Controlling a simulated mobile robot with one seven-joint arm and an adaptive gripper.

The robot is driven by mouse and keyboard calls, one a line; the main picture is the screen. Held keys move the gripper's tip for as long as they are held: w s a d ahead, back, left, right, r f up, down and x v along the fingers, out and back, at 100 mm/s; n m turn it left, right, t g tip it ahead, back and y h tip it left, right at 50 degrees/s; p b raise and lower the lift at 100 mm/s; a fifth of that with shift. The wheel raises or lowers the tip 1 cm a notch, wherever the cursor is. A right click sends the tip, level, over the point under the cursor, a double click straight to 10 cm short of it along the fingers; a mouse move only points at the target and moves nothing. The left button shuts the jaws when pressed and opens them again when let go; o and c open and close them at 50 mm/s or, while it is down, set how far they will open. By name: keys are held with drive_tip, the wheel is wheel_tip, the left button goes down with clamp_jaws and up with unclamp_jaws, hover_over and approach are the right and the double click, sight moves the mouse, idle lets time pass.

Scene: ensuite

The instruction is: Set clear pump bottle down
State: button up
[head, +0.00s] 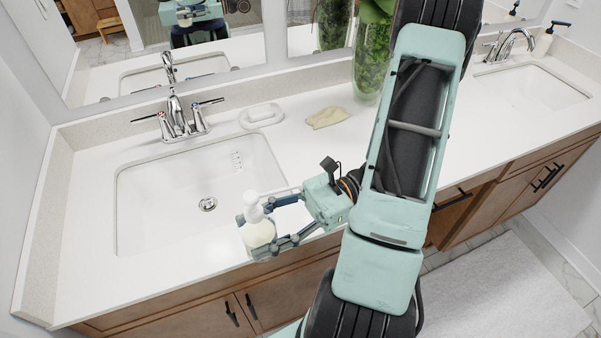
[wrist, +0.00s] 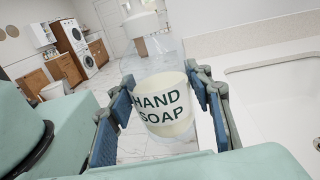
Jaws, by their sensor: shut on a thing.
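The clear pump bottle (head: 258,232) has a white pump top and pale contents. In the wrist view the bottle (wrist: 163,108) shows the words HAND SOAP and stands between the two fingers. My gripper (head: 262,225) is shut on it, with one finger on each side. In the head view the bottle is over the front right rim of the left sink, near the counter's front edge. I cannot tell whether its base touches the counter.
The left sink (head: 140,200) has a chrome faucet (head: 178,118) behind it. A soap dish (head: 262,115), a folded tan cloth (head: 327,117) and a glass vase with greenery (head: 371,65) stand toward the back. The white counter (head: 300,150) is bare between the sink and my arm. A second sink (head: 530,85) is at right.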

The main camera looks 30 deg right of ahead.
drive_tip(key=s+a+f+n+g+h+b, duration=0.15)
drive_tip(key=s+f+n+g+h, duration=0.35)
drive_tip(key=s+n+g+h, duration=0.75)
drive_tip(key=w+d+r+n+g+h+b, duration=0.2)
drive_tip(key=w+d+n+g+h+b, duration=0.1)
drive_tip(key=d+n+h, duration=1.1)
drive_tip(key=w+d+r+n+t+h+b, duration=0.1)
drive_tip(key=w+r+n+t+h, duration=0.35)
drive_tip(key=w+t, duration=0.35)
drive_tip(key=w+d+r+n+t+h+b, duration=0.1)
drive_tip(key=w+d+r+n+t+h, duration=0.15)
drive_tip(key=w+n+t+h, duration=0.4)
drive_tip(key=shift+m+t+y, duration=0.45)
drive_tip(key=shift+t+y, duration=0.3)
drive_tip(key=shift+t, duration=0.05)
drive_tip(key=w+d+f, duration=0.1)
drive_tip(key=w+f, duration=0.2)
drive_tip(key=w, duration=0.2)
drive_tip(key=w+d+f+b, duration=0.1)
drive_tip(key=w+f, duration=0.2)
drive_tip(key=w, duration=0.2)
drive_tip(key=w+d+f, duration=0.1)
drive_tip(key=w+f, duration=0.2)
drive_tip(key=w, duration=0.2)
drive_tip(key=shift+d, duration=0.35)
drive_tip(key=shift+w+f, duration=0.2)
drive_tip(key=shift+f, duration=1.5)
drive_tip(key=shift+f+b, duration=0.1)
drive_tip(key=shift+b, duration=0.25)
